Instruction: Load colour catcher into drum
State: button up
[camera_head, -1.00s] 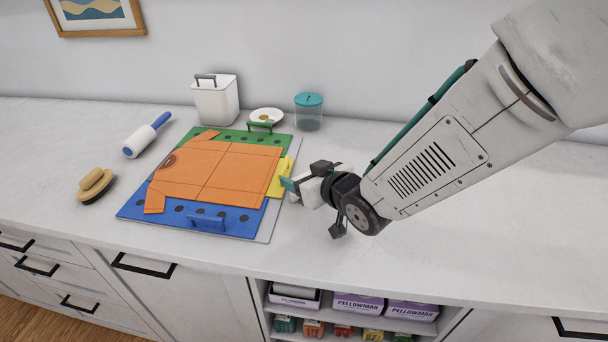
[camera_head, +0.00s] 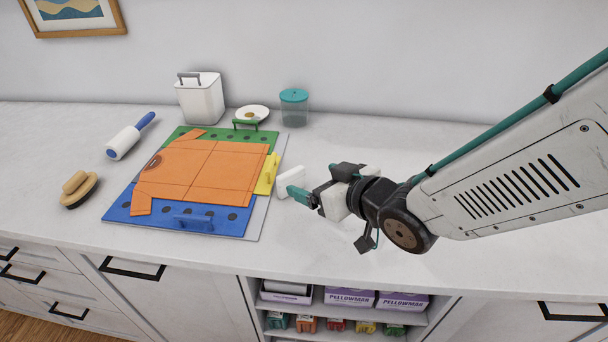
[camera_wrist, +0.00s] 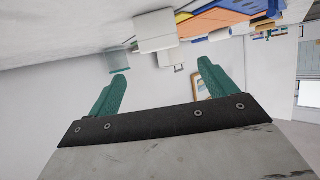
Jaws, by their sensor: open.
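A small white block (camera_head: 290,182) stands on the counter right of the folding board; I cannot tell whether it is the colour catcher. In the wrist view a white block (camera_wrist: 155,30) lies ahead, beyond the gap between my fingers. My gripper (camera_head: 297,191) is low over the counter, pointing left, with a teal finger close beside the block. In the wrist view its two teal fingers (camera_wrist: 162,70) are spread with nothing between them. No drum or washer is in view.
An orange shirt (camera_head: 205,170) lies on the folding board (camera_head: 222,220). A white bin (camera_head: 200,100), a small dish (camera_head: 253,112) and a teal-lidded jar (camera_head: 294,108) stand behind. A brush (camera_head: 78,188) and a lint roller (camera_head: 130,138) lie left. Boxes (camera_head: 348,297) fill the shelf below.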

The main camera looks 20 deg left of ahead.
jog(key=shift+v, duration=1.05)
jog(key=shift+d, duration=0.1)
